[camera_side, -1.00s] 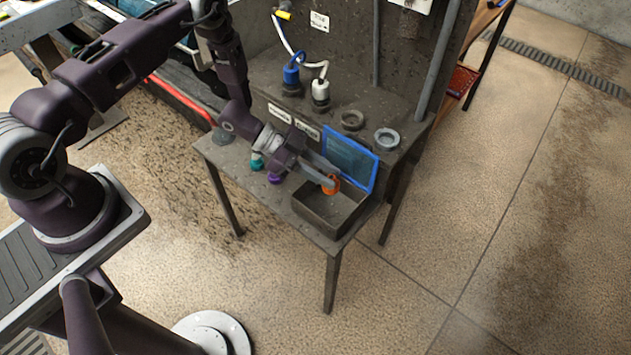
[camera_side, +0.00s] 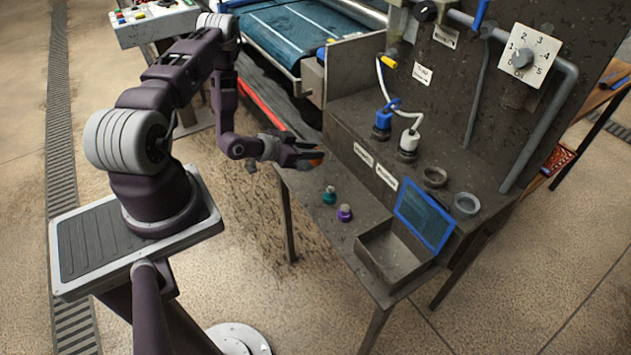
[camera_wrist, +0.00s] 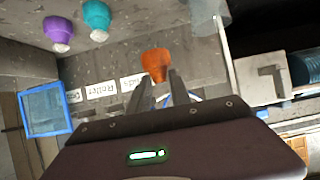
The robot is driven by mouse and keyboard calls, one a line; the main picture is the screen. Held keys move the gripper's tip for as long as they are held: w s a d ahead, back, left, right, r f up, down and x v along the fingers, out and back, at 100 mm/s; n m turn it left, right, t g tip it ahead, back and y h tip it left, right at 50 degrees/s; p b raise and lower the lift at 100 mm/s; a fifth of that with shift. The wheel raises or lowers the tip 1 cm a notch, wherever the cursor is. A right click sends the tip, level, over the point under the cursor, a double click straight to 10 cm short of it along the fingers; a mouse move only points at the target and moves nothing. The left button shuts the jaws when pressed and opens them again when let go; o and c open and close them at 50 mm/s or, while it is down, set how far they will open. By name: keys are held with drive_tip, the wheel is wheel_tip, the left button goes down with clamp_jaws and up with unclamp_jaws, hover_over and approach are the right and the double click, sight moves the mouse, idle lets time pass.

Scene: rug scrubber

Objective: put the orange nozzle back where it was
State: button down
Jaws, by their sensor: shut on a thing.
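My gripper (camera_side: 312,158) is shut on the orange nozzle (camera_wrist: 156,64), which sits between its fingertips in the wrist view. In the side view only a little orange shows at the fingertips, above the left end of the grimy bench (camera_side: 312,190). The teal nozzle (camera_side: 329,196) and the purple nozzle (camera_side: 345,212) stand on the bench to the right of my gripper. Both also show at the top left of the wrist view, the teal one (camera_wrist: 97,18) and the purple one (camera_wrist: 58,32).
An open bin (camera_side: 385,255) with a blue-framed lid (camera_side: 426,217) is on the bench's right part. On the raised ledge are a blue connector (camera_side: 382,122), a white connector (camera_side: 408,142) and two grey rings (camera_side: 434,177). A dial (camera_side: 523,57) is on the back panel.

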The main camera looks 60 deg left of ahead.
wheel_tip(320, 180, down, 9)
drive_tip(key=shift+f, duration=0.1)
drive_tip(key=c, duration=1.2)
unclamp_jaws()
